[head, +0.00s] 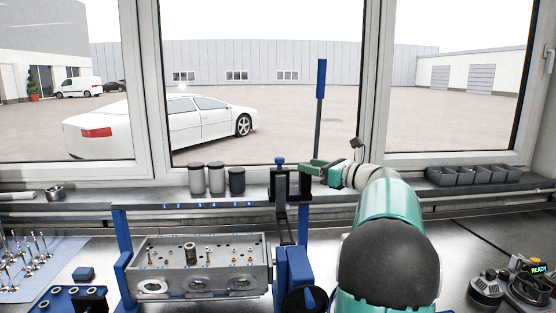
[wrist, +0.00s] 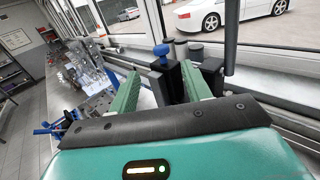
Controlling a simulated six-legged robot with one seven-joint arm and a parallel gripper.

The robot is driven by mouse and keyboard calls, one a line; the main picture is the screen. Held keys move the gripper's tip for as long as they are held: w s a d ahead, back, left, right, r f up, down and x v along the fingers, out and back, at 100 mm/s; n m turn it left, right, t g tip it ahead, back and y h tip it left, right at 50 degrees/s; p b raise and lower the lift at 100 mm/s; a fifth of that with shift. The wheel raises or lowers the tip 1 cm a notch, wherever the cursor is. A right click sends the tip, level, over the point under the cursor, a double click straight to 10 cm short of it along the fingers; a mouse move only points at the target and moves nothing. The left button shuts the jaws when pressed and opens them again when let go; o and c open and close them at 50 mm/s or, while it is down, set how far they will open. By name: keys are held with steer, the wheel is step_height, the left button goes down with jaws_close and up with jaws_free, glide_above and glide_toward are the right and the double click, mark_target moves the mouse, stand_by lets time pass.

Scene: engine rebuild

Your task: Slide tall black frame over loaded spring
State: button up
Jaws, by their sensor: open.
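The tall black frame (head: 291,186), topped by a blue knob (head: 280,161), stands upright at the back, right of the grey cylinder head. A dark coil spring (head: 190,253) stands upright on top of the cylinder head (head: 200,280); I cannot tell its loading parts apart. My gripper (head: 312,167) is at the right side of the frame's upper part. In the wrist view my open green fingers (wrist: 160,72) stand on either side of the black frame (wrist: 164,84), with the blue knob (wrist: 161,50) beyond. I cannot tell whether either finger touches it.
A blue-handled upright lever (head: 321,80) rises behind my gripper. Blue fixture posts (head: 123,265) flank the cylinder head.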

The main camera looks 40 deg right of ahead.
mark_target(283, 159)
steer(key=w, duration=0.4)
steer(key=w+a, duration=0.1)
steer(key=w, duration=0.3)
steer(key=w+a, duration=0.1)
steer(key=w, duration=0.3)
steer(key=shift+w+a, duration=0.1)
jaws_close()
